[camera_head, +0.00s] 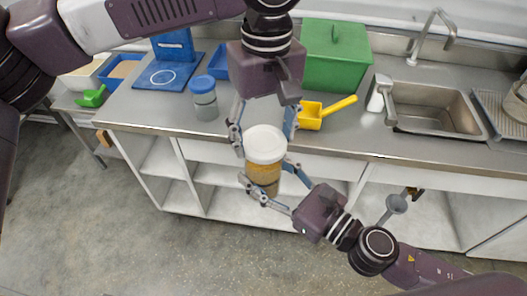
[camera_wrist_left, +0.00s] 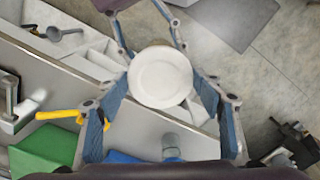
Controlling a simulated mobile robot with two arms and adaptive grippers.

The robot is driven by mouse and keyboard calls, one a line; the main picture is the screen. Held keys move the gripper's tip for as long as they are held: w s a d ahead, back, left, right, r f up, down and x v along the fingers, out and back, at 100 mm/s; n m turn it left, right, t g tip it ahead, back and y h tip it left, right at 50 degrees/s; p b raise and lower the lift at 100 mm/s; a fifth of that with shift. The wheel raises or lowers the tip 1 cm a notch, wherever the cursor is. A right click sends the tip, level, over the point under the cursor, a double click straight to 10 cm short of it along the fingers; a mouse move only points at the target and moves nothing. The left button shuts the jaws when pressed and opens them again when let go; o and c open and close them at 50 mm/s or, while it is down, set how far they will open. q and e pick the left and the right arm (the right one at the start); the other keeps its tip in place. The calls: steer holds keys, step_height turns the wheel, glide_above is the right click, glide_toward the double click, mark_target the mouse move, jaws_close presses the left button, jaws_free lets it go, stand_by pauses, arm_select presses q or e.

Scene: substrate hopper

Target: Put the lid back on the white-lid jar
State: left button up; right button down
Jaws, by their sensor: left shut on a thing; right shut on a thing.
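The jar (camera_head: 264,176), clear with yellow-brown contents, is upright in the air in front of the counter. Its white lid (camera_head: 265,141) is directly on top of or right over the jar mouth; I see no clear gap, but cannot tell if it is seated. My left gripper (camera_head: 265,147) comes from above, its fingers shut on either side of the lid. My right gripper (camera_head: 266,174) comes from the lower right and is shut around the jar body. In the left wrist view the round lid (camera_wrist_left: 160,77) sits between the blue finger pads and hides the jar.
A blue-lid jar (camera_head: 203,97), a yellow scoop (camera_head: 311,114) and a green bin (camera_head: 334,57) stand on the steel counter (camera_head: 150,112). A sink (camera_head: 436,107) is at right, a green scoop (camera_head: 91,97) at left. Open shelves lie below the counter; a funnel (camera_head: 396,204) is at lower right.

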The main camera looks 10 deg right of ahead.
mark_target(263, 175)
stand_by(0.3)
arm_select(q)
steer(key=shift+w+f, duration=0.1)
steer(key=shift+f, duration=0.75)
steer(key=shift+f, duration=0.6)
